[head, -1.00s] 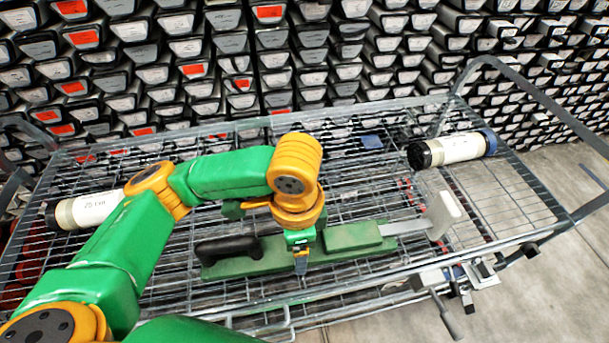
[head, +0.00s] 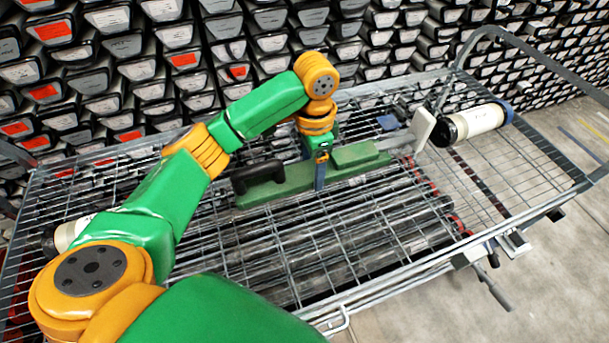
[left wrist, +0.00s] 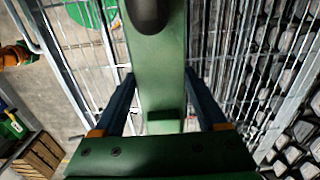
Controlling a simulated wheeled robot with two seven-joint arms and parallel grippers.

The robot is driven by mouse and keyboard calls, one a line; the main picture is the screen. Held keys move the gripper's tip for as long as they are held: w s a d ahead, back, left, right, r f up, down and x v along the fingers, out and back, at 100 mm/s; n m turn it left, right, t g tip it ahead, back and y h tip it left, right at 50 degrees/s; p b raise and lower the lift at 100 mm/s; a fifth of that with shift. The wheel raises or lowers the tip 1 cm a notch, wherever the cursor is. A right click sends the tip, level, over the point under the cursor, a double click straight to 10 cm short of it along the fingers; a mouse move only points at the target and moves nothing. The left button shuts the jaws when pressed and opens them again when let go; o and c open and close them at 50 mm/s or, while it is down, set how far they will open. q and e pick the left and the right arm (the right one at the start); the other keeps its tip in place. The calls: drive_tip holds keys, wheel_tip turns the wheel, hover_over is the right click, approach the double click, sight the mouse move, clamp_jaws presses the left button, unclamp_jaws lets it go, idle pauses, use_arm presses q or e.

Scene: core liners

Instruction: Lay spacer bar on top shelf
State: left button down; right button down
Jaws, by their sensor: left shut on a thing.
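The spacer bar (head: 285,187) is a long green bar with a black handle at its left and a pale end plate (head: 423,129) at its right. My left gripper (head: 320,180) is shut across the middle of the bar, fingers pointing down. In the left wrist view the bar (left wrist: 158,70) runs between the two fingers (left wrist: 158,100). The bar is over the back half of the top wire shelf (head: 370,235) of a cart. I cannot tell whether it touches the wires. My right gripper is not in view.
A white core tube (head: 480,122) with dark and blue ends lies at the right of the shelf. Another tube (head: 70,232) at the left is partly hidden by my arm. The shelf's front is clear. Stacked core boxes (head: 400,40) stand behind the cart.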

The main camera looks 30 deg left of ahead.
sight(303, 166)
use_arm(q)
drive_tip(key=w+a+f, duration=0.2)
drive_tip(key=f, duration=0.1)
drive_tip(key=a+f, duration=0.1)
drive_tip(key=f, duration=0.1)
drive_tip(key=shift+w+a+f, duration=0.15)
drive_tip(key=shift+w+a, duration=0.25)
drive_tip(key=shift+w+a+f, duration=0.1)
drive_tip(key=shift+f, duration=0.8)
drive_tip(key=shift+w+a+f, duration=0.1)
drive_tip(key=shift+f, duration=0.8)
drive_tip(key=shift+f, duration=0.15)
unclamp_jaws()
drive_tip(key=shift+s, duration=0.1)
drive_tip(key=shift+d, duration=0.1)
drive_tip(key=shift+r, duration=0.2)
wheel_tip(303, 166, up, 12)
